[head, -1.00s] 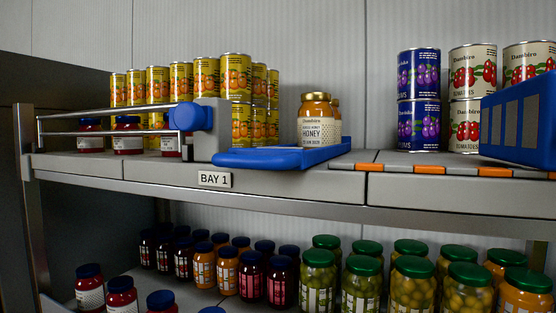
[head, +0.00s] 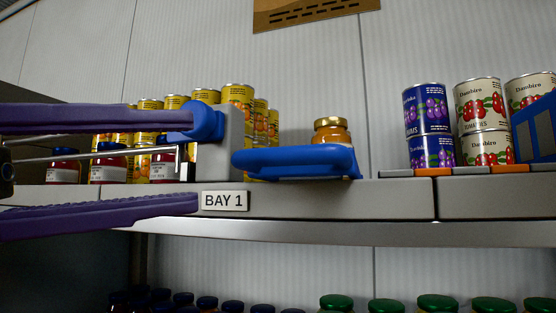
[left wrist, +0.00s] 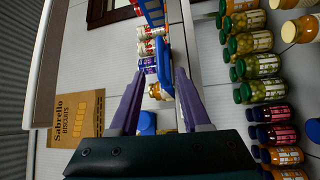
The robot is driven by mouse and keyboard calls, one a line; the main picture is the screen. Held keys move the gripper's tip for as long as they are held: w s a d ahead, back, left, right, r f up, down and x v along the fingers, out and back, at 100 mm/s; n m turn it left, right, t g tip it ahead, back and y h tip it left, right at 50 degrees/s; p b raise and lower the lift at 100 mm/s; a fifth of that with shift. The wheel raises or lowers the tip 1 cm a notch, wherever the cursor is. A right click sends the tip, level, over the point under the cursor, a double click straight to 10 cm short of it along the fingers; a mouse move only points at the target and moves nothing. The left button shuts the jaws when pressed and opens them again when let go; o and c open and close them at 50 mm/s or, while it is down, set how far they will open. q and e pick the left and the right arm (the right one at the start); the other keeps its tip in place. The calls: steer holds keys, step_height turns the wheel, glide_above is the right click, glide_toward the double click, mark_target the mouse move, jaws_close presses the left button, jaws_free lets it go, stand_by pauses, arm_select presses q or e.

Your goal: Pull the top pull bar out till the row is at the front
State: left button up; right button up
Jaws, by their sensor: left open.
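The blue pull bar (head: 295,161) stands at the front of the upper shelf, with a honey jar (head: 332,131) behind it. My left gripper (head: 198,158) comes in from the left with its purple fingers open, one above the other. Its fingertips end left of the pull bar, and nothing shows held between them. In the left wrist view the pull bar (left wrist: 164,68) and jar (left wrist: 155,91) show between the fingers. My right gripper is out of view.
Yellow cans (head: 238,97) and red jars (head: 109,164) stand left, behind metal rails. Blue and red-printed cans (head: 428,108) stand right, beside another blue part (head: 543,128). The BAY 1 label (head: 225,201) is on the shelf edge. Green-lidded jars (head: 386,305) stand below.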

mark_target(270, 157)
arm_select(q)
steer(key=p+x, duration=0.4)
steer(key=x, duration=0.1)
steer(key=p+x, duration=0.2)
steer(key=x, duration=0.1)
steer(key=shift+s+d+r+p, duration=0.1)
steer(key=shift+r+p, duration=0.25)
steer(key=shift+p, duration=0.05)
steer(key=shift+d+f, duration=0.2)
steer(key=shift+d, duration=0.2)
jaws_close()
stand_by(0.6)
